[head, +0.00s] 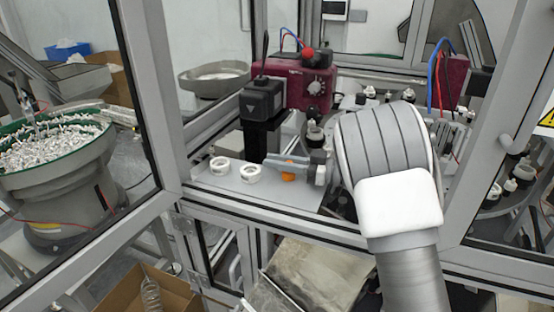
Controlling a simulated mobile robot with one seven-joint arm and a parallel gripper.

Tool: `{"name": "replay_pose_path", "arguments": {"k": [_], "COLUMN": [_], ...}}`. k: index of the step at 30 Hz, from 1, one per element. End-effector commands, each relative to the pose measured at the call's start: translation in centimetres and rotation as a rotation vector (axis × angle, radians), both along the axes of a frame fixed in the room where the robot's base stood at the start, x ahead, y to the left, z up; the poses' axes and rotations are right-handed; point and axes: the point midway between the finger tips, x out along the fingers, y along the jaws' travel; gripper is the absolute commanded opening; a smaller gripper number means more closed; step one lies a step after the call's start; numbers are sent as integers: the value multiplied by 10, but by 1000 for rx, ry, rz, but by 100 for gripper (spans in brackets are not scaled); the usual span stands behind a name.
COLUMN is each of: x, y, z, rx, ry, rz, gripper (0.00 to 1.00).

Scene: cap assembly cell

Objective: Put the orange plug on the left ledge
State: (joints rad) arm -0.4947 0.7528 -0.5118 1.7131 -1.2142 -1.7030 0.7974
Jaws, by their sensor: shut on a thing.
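The orange plug (287,177) is small and partly hidden by my gripper, with a bit of orange showing below the finger. My gripper (280,167) reaches in from the right and is shut on the orange plug. It is over the right part of a light grey ledge (228,191) inside the frame opening on the left. I cannot tell whether the plug touches the ledge or hangs just above it.
Two white ring-shaped parts, one further left (220,166) and one nearer the gripper (250,174), are on the ledge. A black post device (263,101) and a maroon unit (306,88) stand behind. A metal frame post (153,100) borders the left.

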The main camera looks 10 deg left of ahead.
Motion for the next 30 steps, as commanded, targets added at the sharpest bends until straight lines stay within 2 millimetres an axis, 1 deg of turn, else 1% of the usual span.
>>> {"name": "replay_pose_path", "arguments": {"k": [6,11,12,16,24,27,30], "x": [0,0,0,0,0,0,0], "y": [0,0,0,0,0,0,-17], "z": [0,-5,-4,-4,-3,3,-1], "rx": [1,0,0,0,0,0,1], "ry": [-1,0,-1,-1,-1,-2,-2], "rz": [0,0,1,1,1,0,-5], "gripper": [0,0,27,50,50,50,50]}}
